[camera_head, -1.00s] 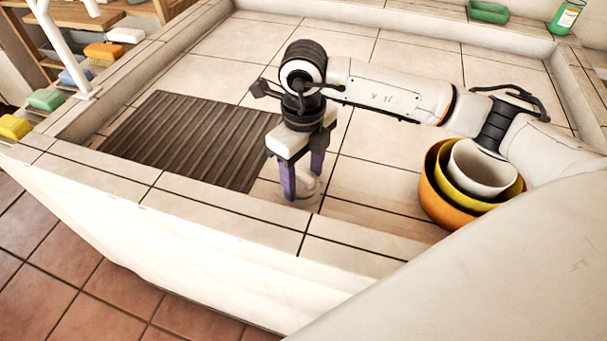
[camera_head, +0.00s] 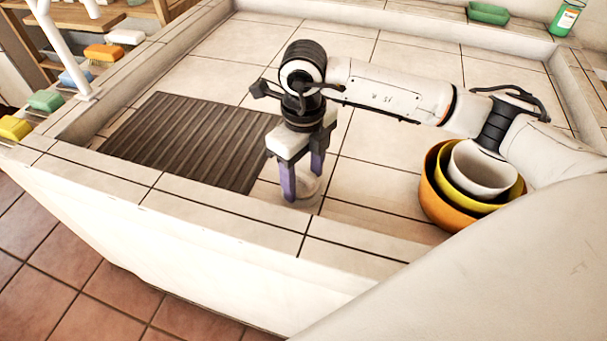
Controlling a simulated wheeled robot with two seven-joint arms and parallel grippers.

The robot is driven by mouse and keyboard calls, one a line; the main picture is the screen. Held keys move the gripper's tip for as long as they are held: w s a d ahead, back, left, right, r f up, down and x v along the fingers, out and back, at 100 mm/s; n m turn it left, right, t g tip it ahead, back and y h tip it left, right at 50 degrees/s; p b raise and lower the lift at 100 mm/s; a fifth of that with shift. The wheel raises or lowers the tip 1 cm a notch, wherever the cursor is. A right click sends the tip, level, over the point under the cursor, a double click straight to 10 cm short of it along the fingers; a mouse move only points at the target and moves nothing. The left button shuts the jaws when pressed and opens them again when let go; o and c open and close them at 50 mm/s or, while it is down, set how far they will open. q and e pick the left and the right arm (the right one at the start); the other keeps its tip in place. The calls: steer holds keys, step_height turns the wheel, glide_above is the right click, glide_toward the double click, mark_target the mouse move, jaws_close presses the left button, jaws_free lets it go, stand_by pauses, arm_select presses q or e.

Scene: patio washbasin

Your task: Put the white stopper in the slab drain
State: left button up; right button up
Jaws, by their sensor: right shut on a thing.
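My right gripper (camera_head: 303,185) points down at the near edge of the tiled slab (camera_head: 375,160), just right of the dark ribbed mat. Its purple fingers are shut on a small round whitish thing, which looks like the white stopper (camera_head: 308,189). The fingers partly cover it, and I cannot tell whether it touches the slab. The slab drain cannot be made out; it may be hidden under the gripper. My left gripper is not in view.
The dark ribbed mat (camera_head: 185,140) lies left of the gripper. Nested bowls (camera_head: 447,205) stand to the right, below my right arm. A raised rim (camera_head: 200,205) runs along the front. Soap bars (camera_head: 103,52) line the left ledge. A green dish (camera_head: 488,12) sits at the back.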

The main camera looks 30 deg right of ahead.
steer(key=shift+f+b, duration=0.7)
steer(key=shift+f, duration=0.1)
steer(key=shift+r, duration=0.15)
steer(key=shift+r+p, duration=0.55)
steer(key=shift+r, duration=0.15)
stand_by(0.8)
steer(key=shift+f+b, duration=0.8)
steer(key=shift+f, duration=0.05)
steer(key=o, duration=0.8)
